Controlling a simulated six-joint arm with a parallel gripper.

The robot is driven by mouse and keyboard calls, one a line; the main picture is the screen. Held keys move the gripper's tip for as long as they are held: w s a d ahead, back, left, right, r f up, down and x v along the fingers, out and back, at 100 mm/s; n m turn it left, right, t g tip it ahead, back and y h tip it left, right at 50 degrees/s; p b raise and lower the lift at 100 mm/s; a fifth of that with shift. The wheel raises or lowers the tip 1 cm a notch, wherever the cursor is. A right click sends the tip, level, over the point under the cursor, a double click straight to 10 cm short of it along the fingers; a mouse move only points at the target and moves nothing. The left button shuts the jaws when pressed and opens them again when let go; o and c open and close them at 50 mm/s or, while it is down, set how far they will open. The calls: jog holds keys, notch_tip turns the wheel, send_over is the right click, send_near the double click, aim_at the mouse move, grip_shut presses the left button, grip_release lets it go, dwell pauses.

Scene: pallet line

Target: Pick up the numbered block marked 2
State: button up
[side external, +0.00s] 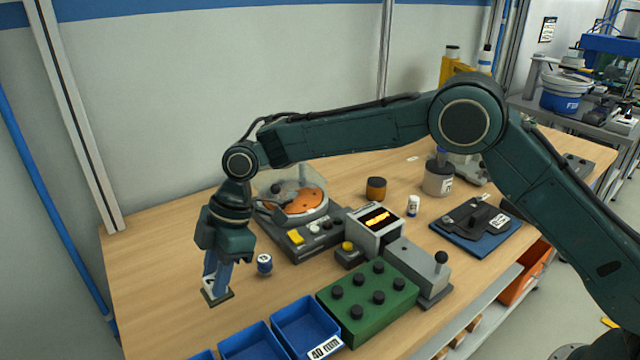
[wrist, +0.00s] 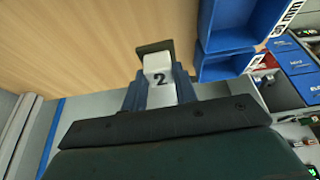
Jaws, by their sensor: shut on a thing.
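The white block marked 2 (wrist: 159,78) is between the blue fingers of my gripper (wrist: 158,88) in the wrist view, with its black numeral facing the camera. In the side external view my gripper (side external: 215,287) points down at the left part of the table. Its jaws are shut on the block, of which a small white part (side external: 209,285) shows low between the fingers. A dark flat piece (wrist: 154,48) shows at the far end of the block. I cannot tell whether the block touches the table.
Blue bins (side external: 306,312) stand to the right at the front edge. A small blue and white jar (side external: 264,264) is close on the right. A green box with black knobs (side external: 367,333) and a domed device (side external: 293,199) stand beyond.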

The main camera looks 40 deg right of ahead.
notch_tip(320, 180, up, 12)
dwell(0.4)
jog(key=shift+r, duration=0.1)
dwell(0.5)
